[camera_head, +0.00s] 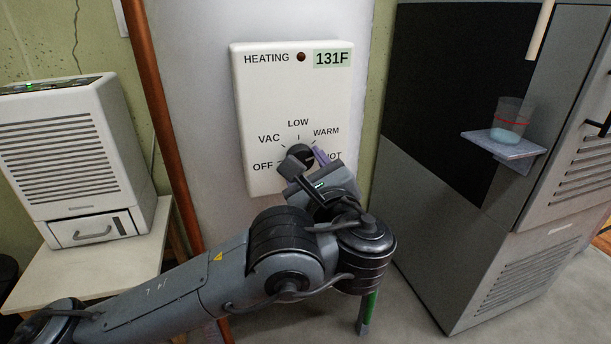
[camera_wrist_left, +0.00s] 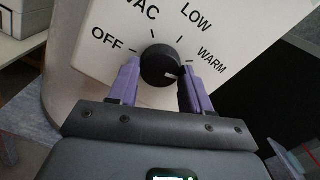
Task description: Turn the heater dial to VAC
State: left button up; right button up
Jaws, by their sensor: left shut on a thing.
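The heater dial (camera_head: 299,153) is a round black knob on the white heating panel (camera_head: 292,95), partly hidden by my gripper in the head view. The labels OFF, VAC, LOW, WARM and a partly covered HOT surround it. In the wrist view the dial (camera_wrist_left: 159,62) has a pale pointer mark facing lower right, past WARM, on the side where HOT is hidden. My left gripper (camera_head: 306,161) is shut on the dial, with a purple finger on either side in the wrist view (camera_wrist_left: 161,76). My right gripper is not in view.
A copper pipe (camera_head: 158,110) runs left of the panel. A white louvred appliance (camera_head: 75,150) stands on a pale table at left. A grey cabinet (camera_head: 450,215) at right has a ledge holding a clear cup (camera_head: 510,117).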

pick_arm(q)
jog(key=n+b, duration=0.8)
jog(key=n, duration=0.5)
jog(key=shift+f+b, duration=0.1)
jog(key=shift+b, duration=0.2)
jog(key=n+b, duration=0.6)
jog(key=n, duration=0.3)
jog(key=shift+n, duration=0.3)
jog(key=shift+r+n+b, duration=0.2)
jog(key=shift+n+b, duration=0.45)
jog(key=shift+n, duration=0.45)
jog(key=o, duration=1.1)
jog(key=shift+r, duration=0.1)
jog(key=shift+c, duration=0.2)
